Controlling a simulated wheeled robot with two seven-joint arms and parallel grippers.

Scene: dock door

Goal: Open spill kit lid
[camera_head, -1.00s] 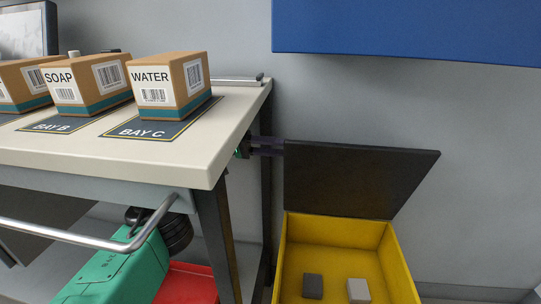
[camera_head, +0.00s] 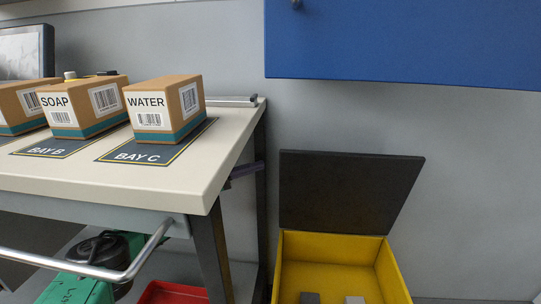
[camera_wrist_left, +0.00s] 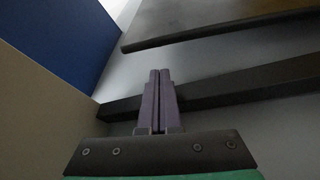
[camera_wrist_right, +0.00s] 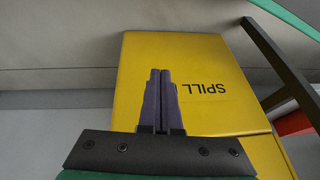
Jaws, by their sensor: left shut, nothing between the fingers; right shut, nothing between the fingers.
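The yellow spill kit box (camera_head: 392,272) stands on the floor right of the table. Its dark lid (camera_head: 345,195) is raised at the back, leaving the box open. In the left wrist view the lid's dark edge (camera_wrist_left: 215,32) appears beyond a table leg. My right gripper (camera_wrist_right: 160,75) is shut and empty in front of the yellow wall marked SPILL; contact cannot be told. It is not visible in the head view.
A dark block (camera_head: 309,298) and a light block (camera_head: 354,300) lie inside the box. The white table (camera_head: 100,177) carries WATER (camera_head: 165,108) and SOAP (camera_head: 84,105) cartons. A blue cabinet (camera_head: 405,40) hangs above the lid. A red container (camera_head: 172,293) sits beneath the table.

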